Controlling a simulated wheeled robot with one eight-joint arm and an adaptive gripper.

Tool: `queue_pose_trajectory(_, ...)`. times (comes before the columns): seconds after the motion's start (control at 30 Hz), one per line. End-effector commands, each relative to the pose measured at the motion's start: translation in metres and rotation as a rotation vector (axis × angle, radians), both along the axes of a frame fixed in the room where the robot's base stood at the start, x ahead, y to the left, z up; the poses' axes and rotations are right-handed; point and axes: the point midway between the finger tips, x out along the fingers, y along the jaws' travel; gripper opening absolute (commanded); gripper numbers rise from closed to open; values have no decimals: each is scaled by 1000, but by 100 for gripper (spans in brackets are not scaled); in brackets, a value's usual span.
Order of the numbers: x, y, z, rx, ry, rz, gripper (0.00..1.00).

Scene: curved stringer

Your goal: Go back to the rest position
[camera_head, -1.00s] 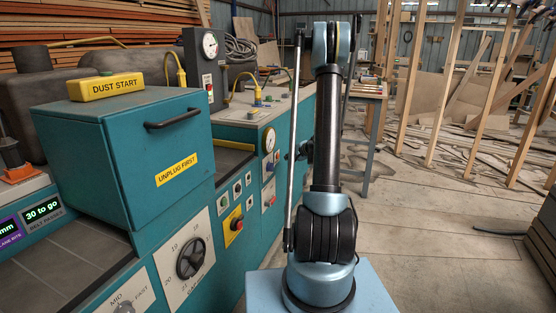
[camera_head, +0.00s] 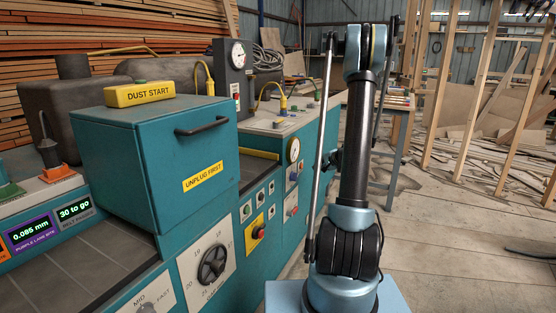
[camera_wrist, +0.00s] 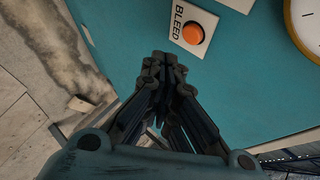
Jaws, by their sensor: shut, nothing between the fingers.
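My gripper (camera_wrist: 163,72) shows in the wrist view with its dark fingers together and nothing between them. It is in front of a teal machine panel (camera_wrist: 130,30), near an orange button (camera_wrist: 193,34) labelled BLEED; the fingertips appear below and left of the button, and I cannot tell the gap to the panel. In the head view my arm stands upright and folds over at its top, hiding my gripper.
Teal machines (camera_head: 150,165) run along the left, with a DUST START box (camera_head: 139,94) on a hood. A workbench (camera_head: 392,104) stands behind my arm. Timber posts (camera_head: 446,95) and scattered offcuts fill the right back. The floor (camera_head: 440,250) at right is mostly open.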

Motion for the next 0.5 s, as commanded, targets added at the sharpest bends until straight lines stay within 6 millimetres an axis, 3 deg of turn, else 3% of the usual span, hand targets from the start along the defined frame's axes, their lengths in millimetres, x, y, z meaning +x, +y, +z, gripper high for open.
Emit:
queue_pose_trajectory(0.2,-40,27,32,-91,38,84,0)
queue_pose_trajectory(0.5,-103,56,65,-219,90,198,0)
